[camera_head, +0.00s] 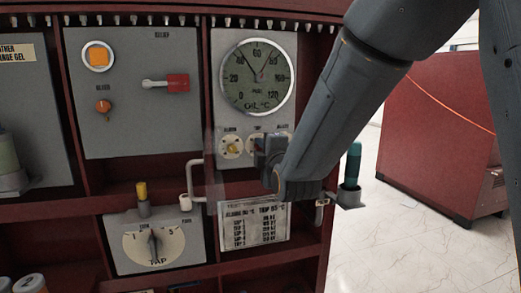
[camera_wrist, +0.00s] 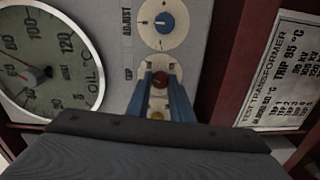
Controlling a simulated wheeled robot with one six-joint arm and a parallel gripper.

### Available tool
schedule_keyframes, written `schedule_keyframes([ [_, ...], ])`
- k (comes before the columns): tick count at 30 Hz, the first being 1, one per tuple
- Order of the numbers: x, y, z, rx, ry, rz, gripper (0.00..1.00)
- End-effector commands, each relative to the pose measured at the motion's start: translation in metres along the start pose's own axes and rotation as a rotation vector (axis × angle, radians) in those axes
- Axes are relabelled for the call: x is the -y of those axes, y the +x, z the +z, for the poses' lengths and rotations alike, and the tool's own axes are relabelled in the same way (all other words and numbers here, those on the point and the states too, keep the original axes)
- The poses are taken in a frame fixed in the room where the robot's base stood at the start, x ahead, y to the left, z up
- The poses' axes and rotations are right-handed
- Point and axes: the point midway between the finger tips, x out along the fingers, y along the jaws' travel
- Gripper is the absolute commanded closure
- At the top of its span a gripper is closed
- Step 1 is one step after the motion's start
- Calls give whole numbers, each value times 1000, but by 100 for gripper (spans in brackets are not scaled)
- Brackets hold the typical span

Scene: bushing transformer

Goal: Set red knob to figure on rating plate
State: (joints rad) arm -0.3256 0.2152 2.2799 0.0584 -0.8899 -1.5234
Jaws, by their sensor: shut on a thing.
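The red knob (camera_wrist: 160,80) marked TRIP sits on the gauge panel between a blue knob (camera_wrist: 164,22) and a yellow knob (camera_wrist: 158,107). My gripper (camera_wrist: 160,72) is shut on the red knob, one blue finger on each side. In the head view my gripper (camera_head: 270,150) covers the red knob, and its pointer setting cannot be read. The rating plate (camera_wrist: 284,75) shows at the right of the wrist view and appears to read TRIP 95 °C. It also shows below the gauge in the head view (camera_head: 254,225).
The oil temperature gauge (camera_head: 257,75) is above the knobs.

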Motion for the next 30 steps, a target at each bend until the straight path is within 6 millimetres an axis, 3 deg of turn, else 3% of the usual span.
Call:
schedule_keyframes([
  [12, 2, -1, 0, -1, -6, -5, 100],
  [13, 2, -1, 0, -1, -6, -5, 77],
  [16, 2, 0, 0, -1, -6, -4, 62],
  [25, 1, -1, 0, 0, -5, -2, 62],
  [30, 1, -15, 0, 0, -5, -1, 62],
])
